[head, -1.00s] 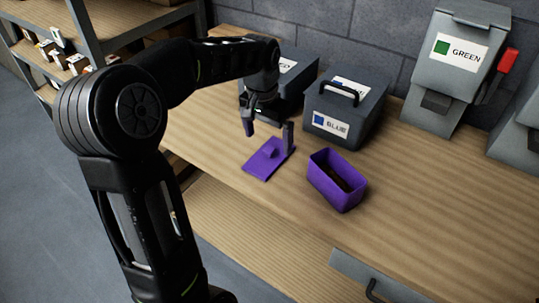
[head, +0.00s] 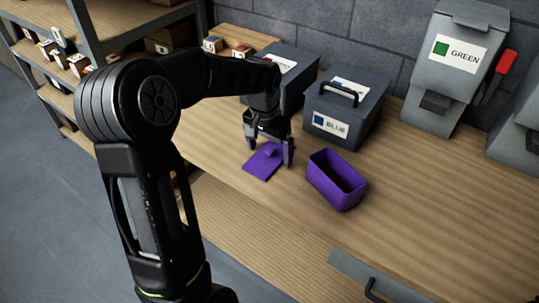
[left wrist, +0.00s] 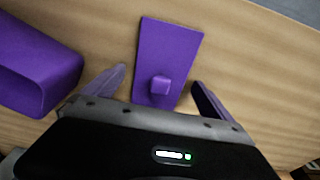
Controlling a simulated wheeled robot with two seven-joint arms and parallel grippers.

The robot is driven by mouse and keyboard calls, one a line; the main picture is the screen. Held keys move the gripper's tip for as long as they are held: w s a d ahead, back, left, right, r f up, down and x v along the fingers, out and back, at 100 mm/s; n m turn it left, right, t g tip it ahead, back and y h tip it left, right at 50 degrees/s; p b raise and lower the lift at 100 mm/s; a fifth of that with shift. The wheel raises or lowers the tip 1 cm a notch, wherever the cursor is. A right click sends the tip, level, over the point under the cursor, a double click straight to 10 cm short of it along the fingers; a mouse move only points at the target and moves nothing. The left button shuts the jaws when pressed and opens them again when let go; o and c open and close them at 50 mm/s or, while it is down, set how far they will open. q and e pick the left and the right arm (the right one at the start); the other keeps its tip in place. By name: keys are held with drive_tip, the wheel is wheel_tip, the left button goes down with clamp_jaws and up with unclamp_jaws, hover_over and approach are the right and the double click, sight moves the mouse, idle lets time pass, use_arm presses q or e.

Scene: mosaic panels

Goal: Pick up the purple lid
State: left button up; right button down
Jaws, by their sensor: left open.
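The purple lid (head: 262,164) is a flat rectangle with a small block knob, lying on the wooden workbench. In the left wrist view the lid (left wrist: 168,52) lies ahead of the jaws, its knob near the line between the fingertips. My left gripper (head: 268,152) is open and empty, above the lid's far part, with one finger to each side. In the left wrist view its fingers (left wrist: 158,82) flank the lid; whether they touch it cannot be told. The open purple box (head: 336,181) stands to the right of the lid. My right gripper is not in view.
A grey box labelled BLUE (head: 344,107) and another grey box (head: 290,75) stand behind the lid. A grey GREEN dispenser (head: 458,65) stands at the back right. Shelves with small boxes (head: 62,55) are at left. The bench front right is clear.

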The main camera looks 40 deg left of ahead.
sight(269, 150)
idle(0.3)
use_arm(q)
drive_tip(key=c, duration=1.4)
wheel_tip(269, 150, up, 10)
drive_tip(key=shift+r+b, duration=0.1)
drive_tip(key=shift+b, duration=0.25)
idle(0.3)
